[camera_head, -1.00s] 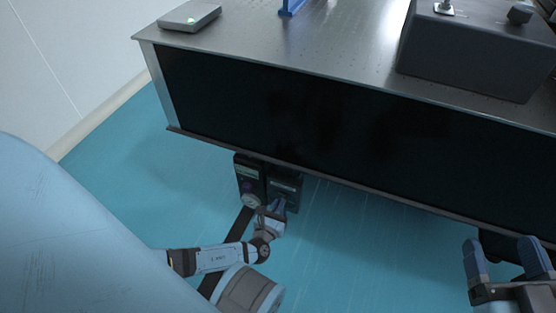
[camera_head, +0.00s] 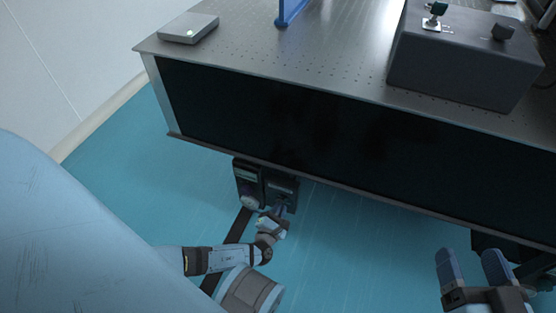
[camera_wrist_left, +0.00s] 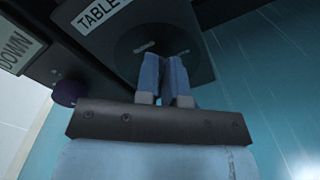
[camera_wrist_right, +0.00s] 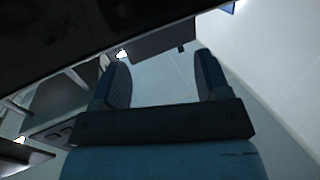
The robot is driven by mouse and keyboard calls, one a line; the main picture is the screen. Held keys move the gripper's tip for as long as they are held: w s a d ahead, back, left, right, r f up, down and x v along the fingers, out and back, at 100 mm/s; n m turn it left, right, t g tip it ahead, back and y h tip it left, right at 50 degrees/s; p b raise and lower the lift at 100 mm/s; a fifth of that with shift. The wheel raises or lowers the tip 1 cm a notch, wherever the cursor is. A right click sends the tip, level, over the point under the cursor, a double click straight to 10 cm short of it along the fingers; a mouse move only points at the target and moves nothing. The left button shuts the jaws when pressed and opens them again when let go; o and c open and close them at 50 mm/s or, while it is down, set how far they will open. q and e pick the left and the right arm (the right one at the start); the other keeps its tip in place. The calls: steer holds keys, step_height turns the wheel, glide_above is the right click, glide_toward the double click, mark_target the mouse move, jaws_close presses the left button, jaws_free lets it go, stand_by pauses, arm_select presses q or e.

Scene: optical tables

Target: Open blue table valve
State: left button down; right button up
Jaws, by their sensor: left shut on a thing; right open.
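A dark panel (camera_wrist_left: 195,35) with a white label reading "TABLE" fills the top of the left wrist view. It carries a dark round valve (camera_wrist_left: 150,48). My left gripper (camera_wrist_left: 165,62) is shut at this valve, its blue fingertips close together over it and hiding the part they grip. In the head view my left gripper (camera_head: 279,212) is at the right one of two dark control boxes (camera_head: 281,183) under the table's front edge. My right gripper (camera_head: 470,254) is open and empty at the lower right; its spread fingers also show in the right wrist view (camera_wrist_right: 160,72).
A metal optical table (camera_head: 330,75) with a dark front stands above the boxes. A grey box (camera_head: 460,65), a blue post (camera_head: 290,10) and a small device (camera_head: 188,28) are on top. Beside the valve is a "DOWN" label (camera_wrist_left: 18,48) and a purple knob (camera_wrist_left: 68,92).

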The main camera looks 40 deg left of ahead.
arm_select(q)
steer(key=m, duration=0.2)
steer(key=m+p, duration=0.1)
steer(key=m, duration=0.1)
steer(key=m+p, duration=0.1)
steer(key=m, duration=0.1)
steer(key=shift+w+d+f+m, duration=0.2)
steer(key=shift+d+f+m, duration=0.05)
steer(key=shift+f+m, duration=0.05)
steer(key=shift+f+m+p, duration=0.15)
steer(key=shift+m+p, duration=0.15)
steer(key=shift+m, duration=0.4)
arm_select(e)
steer(key=shift+s+a+r+m+g, duration=0.1)
steer(key=shift+s+a+m+g, duration=0.25)
steer(key=shift+s+m, duration=0.5)
arm_select(q)
steer(key=shift+m, duration=0.3)
arm_select(e)
steer(key=shift+w+r, duration=0.25)
steer(key=shift+r, duration=0.05)
arm_select(q)
steer(key=c, duration=1.2)
jaws_free()
steer(key=shift+f, duration=0.1)
steer(key=shift+c, duration=0.2)
